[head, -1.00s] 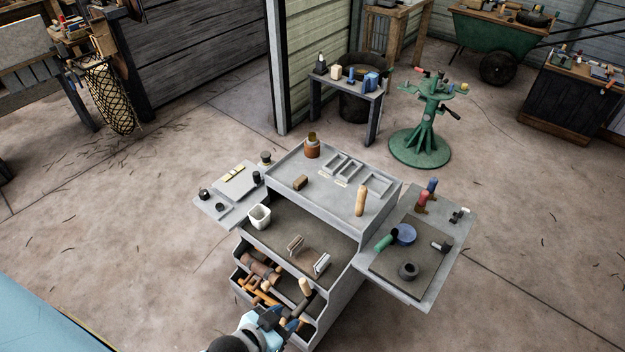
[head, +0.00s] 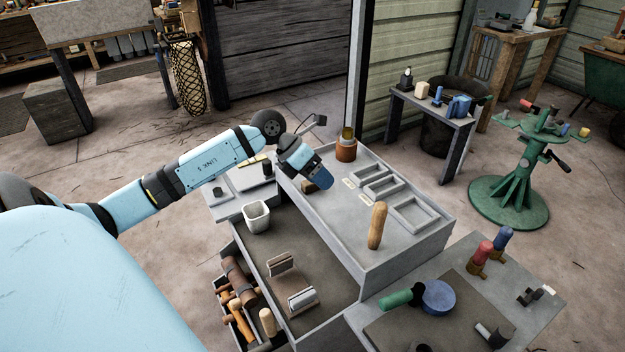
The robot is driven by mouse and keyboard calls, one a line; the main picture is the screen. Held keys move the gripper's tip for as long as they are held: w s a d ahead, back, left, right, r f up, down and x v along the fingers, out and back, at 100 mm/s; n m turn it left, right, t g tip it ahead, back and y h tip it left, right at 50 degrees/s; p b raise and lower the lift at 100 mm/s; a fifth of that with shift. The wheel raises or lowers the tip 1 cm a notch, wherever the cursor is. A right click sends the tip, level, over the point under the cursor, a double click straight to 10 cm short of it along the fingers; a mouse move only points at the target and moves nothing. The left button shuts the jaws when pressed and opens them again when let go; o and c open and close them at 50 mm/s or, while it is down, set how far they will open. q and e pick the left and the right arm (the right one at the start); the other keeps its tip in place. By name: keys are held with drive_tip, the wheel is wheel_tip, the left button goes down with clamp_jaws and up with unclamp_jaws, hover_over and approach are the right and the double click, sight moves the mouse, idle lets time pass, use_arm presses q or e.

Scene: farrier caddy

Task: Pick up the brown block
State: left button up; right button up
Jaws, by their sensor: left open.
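The brown block (head: 308,187) lies on the grey top shelf of the caddy (head: 410,243), near that shelf's left end. It is mostly hidden behind my left gripper (head: 318,183), and only a small brown part shows. My left gripper points down at the block from above. It is open, with its fingers over or beside the block; I cannot tell whether they touch it. My right gripper is not in view.
A white cup (head: 256,215) stands on the lower level. The right side tray holds a blue round dish (head: 438,296) and several tools.

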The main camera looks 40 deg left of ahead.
sight(309, 182)
use_arm(q)
drive_tip(key=w+a+y+b, duration=0.1)
drive_tip(key=a+y+b, duration=0.2)
drive_tip(key=a+y, duration=0.55)
drive_tip(key=w+f+h, duration=0.1)
drive_tip(key=f, duration=0.1)
drive_tip(key=w+f+h+b, duration=0.1)
drive_tip(key=f, duration=0.1)
drive_tip(key=w+a+f+h, duration=0.1)
drive_tip(key=f, duration=0.1)
drive_tip(key=shift+w+f, duration=0.15)
drive_tip(key=shift+f, duration=0.2)
drive_tip(key=b+x, duration=0.1)
drive_tip(key=x, duration=0.3)
drive_tip(key=shift+w+f+b, duration=0.2)
drive_tip(key=shift+b, duration=0.2)
drive_tip(key=shift+f, duration=0.1)
clamp_jaws()
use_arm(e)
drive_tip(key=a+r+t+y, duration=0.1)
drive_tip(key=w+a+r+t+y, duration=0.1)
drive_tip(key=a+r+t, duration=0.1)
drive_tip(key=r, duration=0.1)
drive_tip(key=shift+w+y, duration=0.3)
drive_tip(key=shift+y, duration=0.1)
